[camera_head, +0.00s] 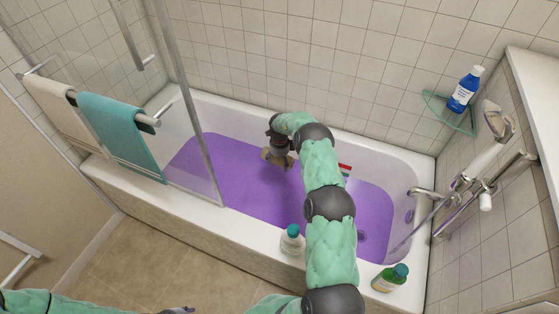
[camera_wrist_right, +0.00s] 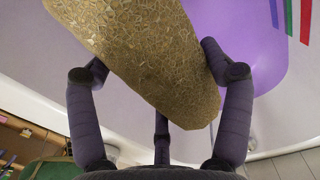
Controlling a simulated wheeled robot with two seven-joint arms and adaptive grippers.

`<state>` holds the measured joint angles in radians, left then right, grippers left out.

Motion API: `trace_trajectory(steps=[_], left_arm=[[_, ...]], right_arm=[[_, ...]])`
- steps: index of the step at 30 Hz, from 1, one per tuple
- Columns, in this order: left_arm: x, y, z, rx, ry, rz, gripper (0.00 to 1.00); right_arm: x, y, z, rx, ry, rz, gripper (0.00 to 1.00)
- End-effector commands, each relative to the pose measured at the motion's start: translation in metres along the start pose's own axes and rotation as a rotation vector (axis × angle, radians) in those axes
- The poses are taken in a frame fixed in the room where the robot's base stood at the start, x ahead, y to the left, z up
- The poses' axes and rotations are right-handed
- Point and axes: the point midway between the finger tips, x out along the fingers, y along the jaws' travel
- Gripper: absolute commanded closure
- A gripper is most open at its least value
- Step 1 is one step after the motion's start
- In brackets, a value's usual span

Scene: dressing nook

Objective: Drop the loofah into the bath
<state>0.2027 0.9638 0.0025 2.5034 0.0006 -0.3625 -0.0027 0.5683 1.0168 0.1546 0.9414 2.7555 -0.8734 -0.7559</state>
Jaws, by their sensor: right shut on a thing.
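The loofah (camera_wrist_right: 155,55) is a tan, rough-textured oblong held in the fingers of my right gripper (camera_wrist_right: 160,85), filling the upper middle of the right wrist view. In the head view the right gripper (camera_head: 278,150) is over the purple interior of the bath (camera_head: 250,232), with a small tan part of the loofah (camera_head: 276,160) showing below it. I cannot tell its exact height above the purple surface. My left gripper (camera_head: 178,310) barely shows at the bottom edge of the head view, away from the bath; its fingers are cut off.
A glass screen (camera_head: 185,120) with towels (camera_head: 121,135) closes the left front. A blue bottle (camera_head: 465,90) sits on a corner shelf. A tap (camera_head: 425,193) juts in at right.

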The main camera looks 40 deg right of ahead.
Motion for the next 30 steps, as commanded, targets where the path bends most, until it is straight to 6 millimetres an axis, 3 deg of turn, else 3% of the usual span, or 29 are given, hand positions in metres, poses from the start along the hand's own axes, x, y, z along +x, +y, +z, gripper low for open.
trace_trajectory(steps=[11,12,14,25,30], left_arm=[[0.005,-0.002,0.0,0.0,0.0,0.0,0.6],[0.005,-0.002,0.0,0.0,0.0,0.0,0.6],[0.005,-0.002,0.0,0.0,0.001,0.0,0.6],[0.005,-0.002,0.0,0.0,0.001,0.0,0.6],[0.005,-0.002,0.0,0.0,0.001,0.0,0.6]], right_arm=[[0.007,0.0,0.0,-0.001,0.0,-0.001,0.43],[0.007,0.0,0.0,-0.001,0.0,-0.001,0.12],[0.007,0.0,0.0,-0.001,0.0,-0.001,0.0],[0.007,0.0,0.0,-0.001,0.0,-0.001,0.0],[-0.008,-0.001,0.001,-0.001,-0.001,-0.002,0.0]])
